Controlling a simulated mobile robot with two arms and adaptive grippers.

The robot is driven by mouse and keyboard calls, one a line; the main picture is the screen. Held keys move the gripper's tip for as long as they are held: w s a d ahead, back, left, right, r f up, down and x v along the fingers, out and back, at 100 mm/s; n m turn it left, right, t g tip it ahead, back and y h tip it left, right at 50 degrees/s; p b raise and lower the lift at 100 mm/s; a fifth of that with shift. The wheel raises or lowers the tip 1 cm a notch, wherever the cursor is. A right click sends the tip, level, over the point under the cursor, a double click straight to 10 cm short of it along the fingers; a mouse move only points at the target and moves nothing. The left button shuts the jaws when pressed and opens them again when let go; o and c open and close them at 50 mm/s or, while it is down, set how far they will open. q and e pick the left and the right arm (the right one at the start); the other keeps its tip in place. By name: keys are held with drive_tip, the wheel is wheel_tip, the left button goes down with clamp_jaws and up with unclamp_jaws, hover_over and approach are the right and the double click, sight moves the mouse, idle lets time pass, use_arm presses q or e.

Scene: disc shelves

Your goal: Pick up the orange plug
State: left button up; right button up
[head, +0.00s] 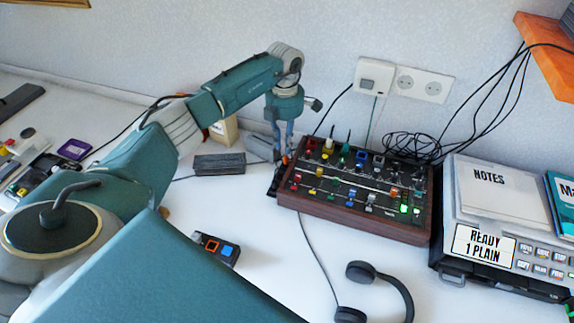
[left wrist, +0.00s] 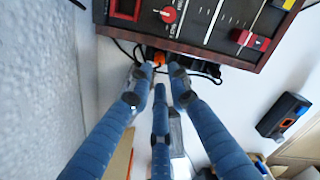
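The orange plug (left wrist: 158,58) shows small in the left wrist view, at a black power strip (left wrist: 183,63) beside the mixer's edge. In the head view a small orange spot at my left fingertips looks like the same plug (head: 285,160). My left gripper (left wrist: 158,76) points down at it. Its blue fingers are apart, with the plug just beyond and between the tips; contact cannot be made out. In the head view my left gripper (head: 283,148) is beside the mixer's left end, its fingertips partly lost against the dark strip. My right gripper is not in view.
A wood-sided mixer (head: 350,221) with many knobs stands close right of my left gripper. A dark grey box (head: 219,163) lies to its left. Wall sockets (head: 424,84) with cables are behind. Headphones (head: 392,288) lie in front; the white desk around them is mostly clear.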

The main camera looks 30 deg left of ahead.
sight(286, 157)
use_arm(q)
wheel_tip(286, 157, down, 6)
drive_tip(key=b, duration=0.3)
drive_tip(key=shift+d+r, duration=0.15)
drive_tip(key=shift+r, duration=0.1)
drive_tip(key=shift+w+f+b, duration=0.1)
drive_tip(key=shift+f+b, duration=0.2)
drive_tip(key=shift+f, duration=0.1)
drive_tip(key=shift+r, duration=0.1)
drive_tip(key=shift+c, duration=0.5)
clamp_jaws()
